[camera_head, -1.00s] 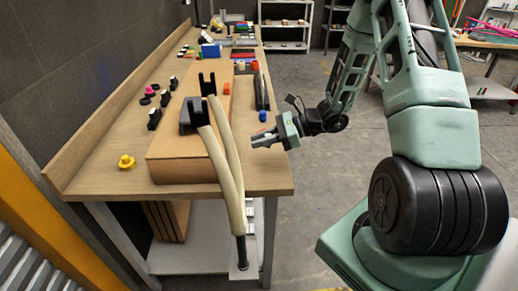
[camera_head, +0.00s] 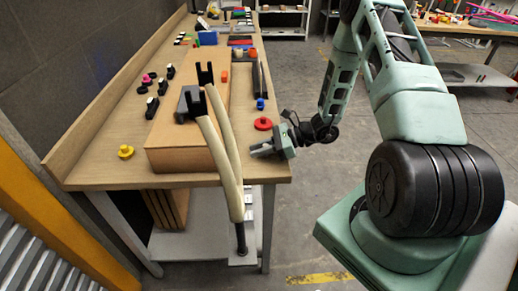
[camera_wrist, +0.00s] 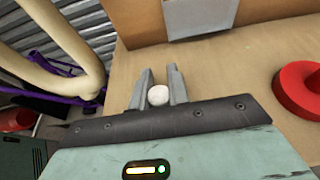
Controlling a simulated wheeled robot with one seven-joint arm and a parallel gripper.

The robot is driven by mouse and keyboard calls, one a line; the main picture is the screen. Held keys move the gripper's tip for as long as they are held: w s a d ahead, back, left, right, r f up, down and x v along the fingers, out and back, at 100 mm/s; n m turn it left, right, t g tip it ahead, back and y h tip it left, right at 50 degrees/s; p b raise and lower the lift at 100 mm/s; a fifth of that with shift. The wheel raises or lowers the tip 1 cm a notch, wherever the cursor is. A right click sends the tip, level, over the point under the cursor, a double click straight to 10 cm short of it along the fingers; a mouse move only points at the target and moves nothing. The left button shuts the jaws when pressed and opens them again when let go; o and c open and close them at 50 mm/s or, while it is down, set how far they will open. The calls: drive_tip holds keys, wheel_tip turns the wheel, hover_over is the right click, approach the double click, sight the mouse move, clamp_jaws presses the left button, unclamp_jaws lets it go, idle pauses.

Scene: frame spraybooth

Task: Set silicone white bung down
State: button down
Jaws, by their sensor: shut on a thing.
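The white bung (camera_wrist: 158,95) is a small, pale, rounded piece between my fingers in the wrist view. My gripper (camera_wrist: 160,72) is shut on it. In the head view my gripper (camera_head: 257,151) is low over the table's (camera_head: 268,168) near right corner, beside the cardboard box, and the bung cannot be made out there. I cannot tell whether the bung touches the tabletop.
A red knobbed bung (camera_head: 263,123) stands just beyond my gripper. A yellow knobbed piece (camera_head: 125,152) stands at far left.

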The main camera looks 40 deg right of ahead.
drive_tip(key=c, duration=1.3)
unclamp_jaws()
drive_tip(key=shift+f, duration=0.1)
drive_tip(key=shift+c, duration=0.2)
drive_tip(key=shift+r, duration=0.2)
drive_tip(key=shift+s+d, duration=0.15)
drive_tip(key=shift+d, duration=0.15)
drive_tip(key=b+v, duration=0.2)
drive_tip(key=v, duration=0.9)
drive_tip(key=shift+s+d+r, duration=0.1)
drive_tip(key=shift+d, duration=0.05)
